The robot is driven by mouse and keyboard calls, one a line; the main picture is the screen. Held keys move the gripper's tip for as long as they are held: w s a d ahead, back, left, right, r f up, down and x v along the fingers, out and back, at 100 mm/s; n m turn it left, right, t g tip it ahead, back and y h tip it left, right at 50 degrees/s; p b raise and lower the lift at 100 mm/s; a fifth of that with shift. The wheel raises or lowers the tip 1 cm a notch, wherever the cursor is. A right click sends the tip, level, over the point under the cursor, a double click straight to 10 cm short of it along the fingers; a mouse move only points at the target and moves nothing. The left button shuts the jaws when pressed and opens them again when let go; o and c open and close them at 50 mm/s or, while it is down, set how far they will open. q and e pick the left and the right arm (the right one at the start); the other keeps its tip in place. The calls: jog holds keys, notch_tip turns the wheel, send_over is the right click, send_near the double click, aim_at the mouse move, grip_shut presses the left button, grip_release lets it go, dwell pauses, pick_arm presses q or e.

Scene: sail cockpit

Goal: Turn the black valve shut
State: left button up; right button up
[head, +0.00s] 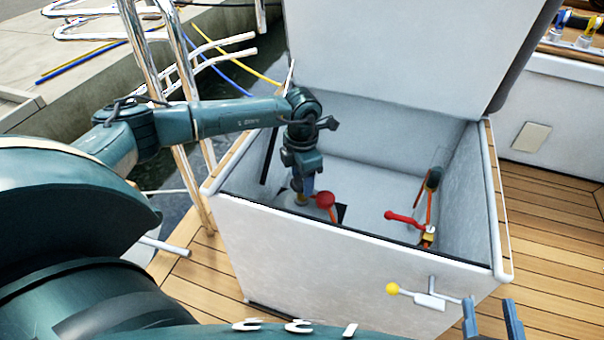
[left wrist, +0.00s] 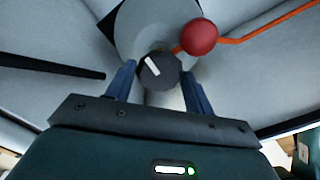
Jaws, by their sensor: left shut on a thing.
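The black valve knob (left wrist: 162,72) shows in the left wrist view as a round black dial with a white mark, on a round pale base. The mark slants from upper left to lower right. My left gripper (left wrist: 158,88) is shut on the knob, one blue finger on each side. In the head view my left gripper (head: 305,187) reaches down inside the open white locker (head: 350,265), and the knob is hidden by it. My right gripper (head: 492,316) is at the bottom right edge, outside the locker, fingers apart and empty.
A red ball (head: 325,199) on an orange line is close beside my left gripper. A red-handled lever (head: 405,218) is at the locker's right. A yellow-knobbed lever (head: 393,289) is on the front wall. The raised lid (head: 390,50) stands behind. Steel rails (head: 185,75) rise at left.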

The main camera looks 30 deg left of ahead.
pick_arm(q)
jog(key=m, duration=0.2)
jog(key=shift+m, duration=0.4)
jog(key=m, duration=0.2)
jog(key=shift+m, duration=0.4)
jog(key=m, duration=0.3)
jog(key=shift+m, duration=0.3)
jog(key=m, duration=0.6)
jog(key=shift+m, duration=1.2)
jog(key=o, duration=1)
jog(key=shift+c, duration=0.2)
